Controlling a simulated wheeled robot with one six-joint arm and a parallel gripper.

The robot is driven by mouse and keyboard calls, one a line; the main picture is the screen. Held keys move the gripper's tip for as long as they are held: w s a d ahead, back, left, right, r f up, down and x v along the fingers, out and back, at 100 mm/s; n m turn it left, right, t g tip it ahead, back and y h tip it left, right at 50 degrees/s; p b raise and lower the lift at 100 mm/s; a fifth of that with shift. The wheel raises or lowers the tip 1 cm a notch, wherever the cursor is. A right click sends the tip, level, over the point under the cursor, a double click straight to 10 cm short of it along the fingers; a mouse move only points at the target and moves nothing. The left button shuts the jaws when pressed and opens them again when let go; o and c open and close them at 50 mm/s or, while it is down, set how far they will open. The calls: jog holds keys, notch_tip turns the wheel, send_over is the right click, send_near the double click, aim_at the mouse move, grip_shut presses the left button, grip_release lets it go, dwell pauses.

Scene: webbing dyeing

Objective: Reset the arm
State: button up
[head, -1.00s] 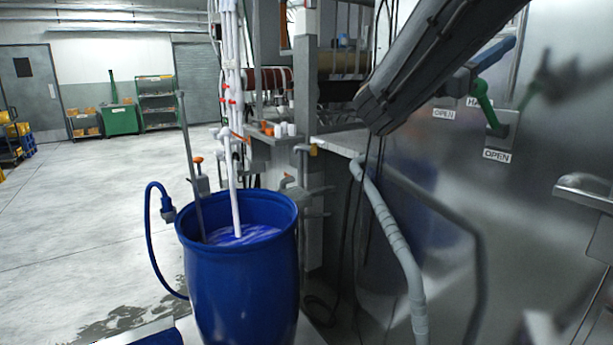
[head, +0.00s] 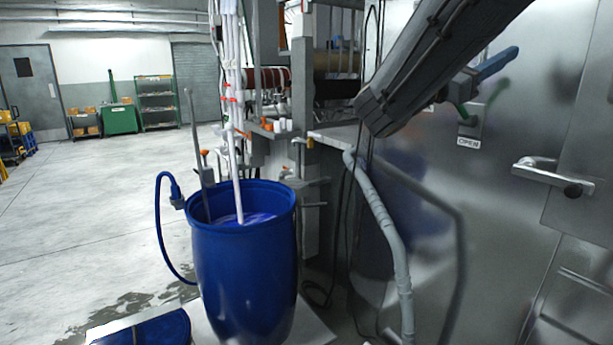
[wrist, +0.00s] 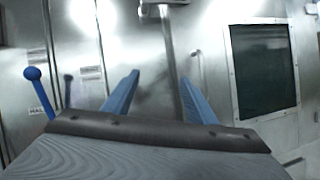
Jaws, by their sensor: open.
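My gripper (wrist: 159,77) is open in the wrist view. Its two blue fingers stand apart with nothing between them, pointing towards a steel panel. The arm is raised and slants across the front of the steel panel (head: 440,180).
A blue drum (head: 243,275) with purple-blue liquid and white webbing stands at centre left.

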jog(key=s+d+f+m+g+y+b, duration=0.1)
jog(key=s+d+f+m+g+y, duration=0.3)
jog(key=f, duration=1.2)
jog(key=s+a+f+m+g+y+b, duration=0.1)
jog(key=s+f+g+y, duration=0.35)
jog(key=f, duration=1.05)
jog(key=s+a+f+m+y+b, duration=0.1)
jog(key=s+a+f+m+y, duration=0.5)
jog(key=a+f, duration=0.3)
jog(key=s+a+f+m+y+b, duration=0.2)
jog(key=s+a+f+m+y, duration=0.4)
jog(key=a+f, duration=0.3)
notch_tip(320, 180, down, 4)
jog(key=shift+s+r+m+t+y, duration=0.25)
jog(key=shift+m+t+y, duration=0.15)
jog(key=shift+m, duration=0.4)
